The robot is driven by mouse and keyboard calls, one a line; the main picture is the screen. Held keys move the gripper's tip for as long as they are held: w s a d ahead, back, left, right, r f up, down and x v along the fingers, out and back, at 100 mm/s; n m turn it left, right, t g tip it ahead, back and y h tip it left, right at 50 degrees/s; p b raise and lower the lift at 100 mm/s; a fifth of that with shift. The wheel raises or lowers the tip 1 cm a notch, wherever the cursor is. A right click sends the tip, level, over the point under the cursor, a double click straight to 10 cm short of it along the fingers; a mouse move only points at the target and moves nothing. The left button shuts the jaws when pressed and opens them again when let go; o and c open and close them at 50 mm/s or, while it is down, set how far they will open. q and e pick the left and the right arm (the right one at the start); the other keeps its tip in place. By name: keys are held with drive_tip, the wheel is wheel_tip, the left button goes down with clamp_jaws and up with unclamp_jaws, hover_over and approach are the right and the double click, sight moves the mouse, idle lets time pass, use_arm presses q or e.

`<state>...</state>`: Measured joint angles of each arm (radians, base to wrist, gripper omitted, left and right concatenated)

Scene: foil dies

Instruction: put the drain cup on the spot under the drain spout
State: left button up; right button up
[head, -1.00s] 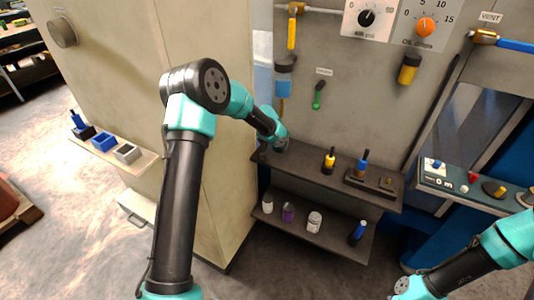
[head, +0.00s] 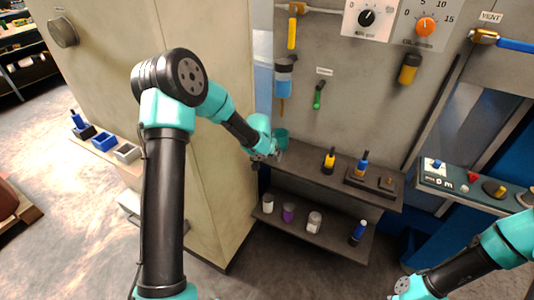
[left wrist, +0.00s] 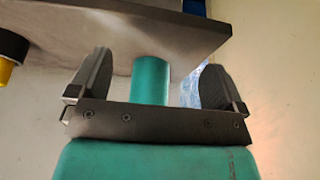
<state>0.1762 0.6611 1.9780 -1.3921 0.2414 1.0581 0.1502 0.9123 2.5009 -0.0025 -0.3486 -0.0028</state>
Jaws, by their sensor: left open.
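The drain cup (head: 281,135) is teal and stands at the left end of the upper shelf, below the drain spout (head: 282,105) that hangs under a blue filter bowl. In the left wrist view the cup (left wrist: 150,82) shows as a plain teal cylinder. My left gripper (head: 273,153) is at the shelf's left end, just beside the cup. Its fingers (left wrist: 155,68) are open, with a gap on both sides of the cup. The spot under the cup is hidden. Only part of my right arm shows, at the lower right; its gripper is out of view.
The upper shelf (head: 310,166) also holds a yellow-and-black bottle (head: 329,160) and a blue-topped item on a dark block (head: 362,163). The lower shelf (head: 333,240) holds several small containers. A green-handled tool (head: 318,96) hangs on the panel. A cream cabinet (head: 130,80) stands left.

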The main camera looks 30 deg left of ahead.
idle(0.4)
use_arm(q)
drive_tip(key=s+d+f+g+h, duration=0.1)
drive_tip(key=s+d+f, duration=0.3)
drive_tip(key=s, duration=0.6)
drive_tip(key=s+d+f+n+g+h, duration=0.1)
drive_tip(key=s+d+f, duration=0.3)
drive_tip(key=s+f, duration=0.4)
drive_tip(key=s+d+f+n+g+h, duration=0.1)
drive_tip(key=s+d+f, duration=0.2)
drive_tip(key=s, duration=1)
wheel_tip(320, 180, down, 3)
drive_tip(key=shift+s+d+r+g+h, duration=0.1)
drive_tip(key=shift+s+d+g+h, duration=0.2)
drive_tip(key=shift+s+d, duration=0.1)
